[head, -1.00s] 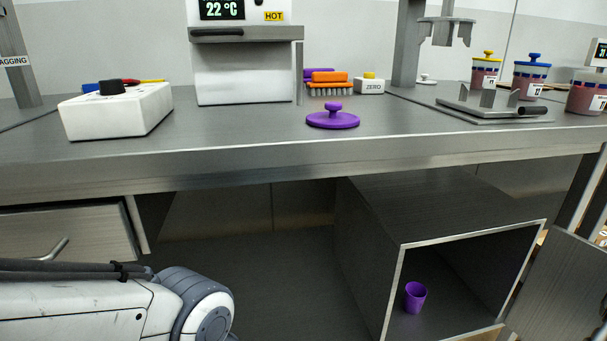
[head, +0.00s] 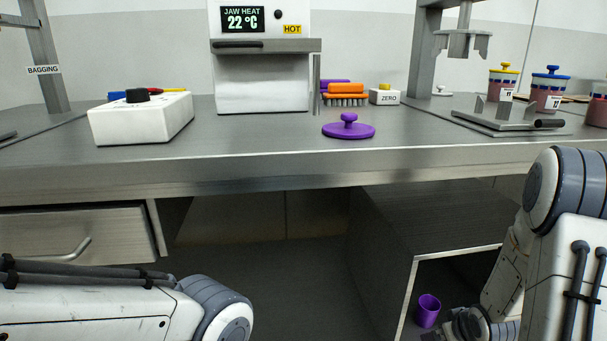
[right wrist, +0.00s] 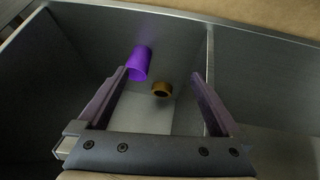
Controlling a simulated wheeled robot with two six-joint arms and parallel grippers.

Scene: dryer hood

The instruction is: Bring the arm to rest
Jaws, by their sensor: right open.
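My right arm reaches down at the right of the head view, its lower end by the open cabinet under the bench. In the right wrist view my right gripper (right wrist: 160,76) is open, its two fingers apart with nothing held between them. A purple cup (right wrist: 139,63) is in the cabinet near the left fingertip; I cannot tell if they touch. The cup (head: 428,310) also shows in the head view, left of my right wrist. A small gold-brown ring-shaped thing (right wrist: 161,89) lies on the cabinet floor between the fingers' lines. My left arm shows at lower left; its gripper is out of view.
The cabinet (head: 410,270) has side walls and a top edge close around my right arm. On the bench (head: 250,165) are a purple lid (head: 348,130), a white box with a black knob (head: 140,117), a heat unit (head: 263,80) and a steel stand (head: 510,115). A drawer (head: 80,238) is at left.

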